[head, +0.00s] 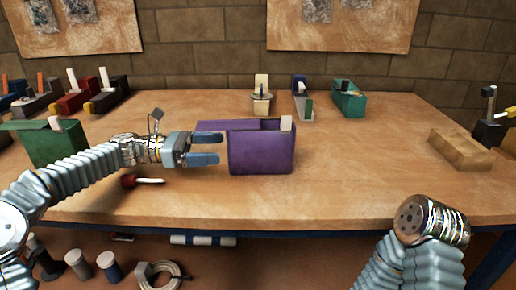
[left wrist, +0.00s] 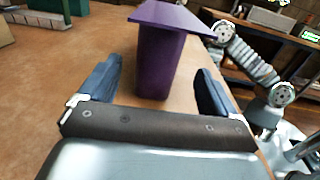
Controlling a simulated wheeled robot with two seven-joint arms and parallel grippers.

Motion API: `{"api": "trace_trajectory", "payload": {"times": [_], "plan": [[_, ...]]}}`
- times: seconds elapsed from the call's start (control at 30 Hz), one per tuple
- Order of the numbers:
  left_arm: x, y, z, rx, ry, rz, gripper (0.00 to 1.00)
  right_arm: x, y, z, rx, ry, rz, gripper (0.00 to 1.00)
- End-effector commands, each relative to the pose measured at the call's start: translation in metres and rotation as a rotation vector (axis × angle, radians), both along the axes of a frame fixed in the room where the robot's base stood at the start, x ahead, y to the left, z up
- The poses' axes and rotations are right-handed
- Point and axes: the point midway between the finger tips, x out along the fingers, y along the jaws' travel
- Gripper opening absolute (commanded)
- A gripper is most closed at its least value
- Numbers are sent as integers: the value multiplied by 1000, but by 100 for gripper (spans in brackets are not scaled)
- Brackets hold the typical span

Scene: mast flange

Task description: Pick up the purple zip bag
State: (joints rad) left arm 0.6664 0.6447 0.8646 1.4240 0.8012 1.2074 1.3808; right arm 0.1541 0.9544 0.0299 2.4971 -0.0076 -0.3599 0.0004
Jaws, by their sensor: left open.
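The purple zip bag (head: 262,152) stands upright on the wooden table near the middle, box-shaped, with a flat flap reaching left at its top and a small pale piece at its top right corner. My left gripper (head: 218,149) is open and level, pointing right at the bag's left side. Its fingertips are close to that side; I cannot tell whether they touch. In the left wrist view the bag (left wrist: 160,65) shows beyond and between the spread fingers of the left gripper (left wrist: 158,85), with nothing held. My right arm is at the lower right, but its gripper is not visible.
A green box (head: 55,143) stands at the left, partly behind my left arm. A red-handled tool (head: 130,182) lies below that arm. A cardboard-coloured block (head: 460,149) is at the right. Several small holders line the back. The table right of the bag is clear.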

Motion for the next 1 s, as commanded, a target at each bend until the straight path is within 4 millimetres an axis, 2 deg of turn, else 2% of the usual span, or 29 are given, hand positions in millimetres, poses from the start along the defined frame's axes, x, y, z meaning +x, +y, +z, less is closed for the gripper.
{"api": "trace_trajectory", "payload": {"times": [0.1,0.37,0.6,0.7,0.9,0.93,1.0], "plan": [[1,-24,-1,0,0,-3,92,0,0,0,1,0,0,43],[3,-49,-1,2,-2,-1,92,0,1,-4,1,0,0,43],[7,-86,3,1,-2,-2,92,0,0,-19,0,0,-2,43],[8,-93,4,1,-2,0,92,0,0,-20,-1,0,-3,43],[8,-94,6,2,-1,1,92,0,0,-19,-1,0,-3,43],[8,-94,6,2,-2,2,90,0,0,-19,-1,0,-3,43],[8,-94,5,2,-2,2,79,0,0,-19,-1,0,-3,43]]}}
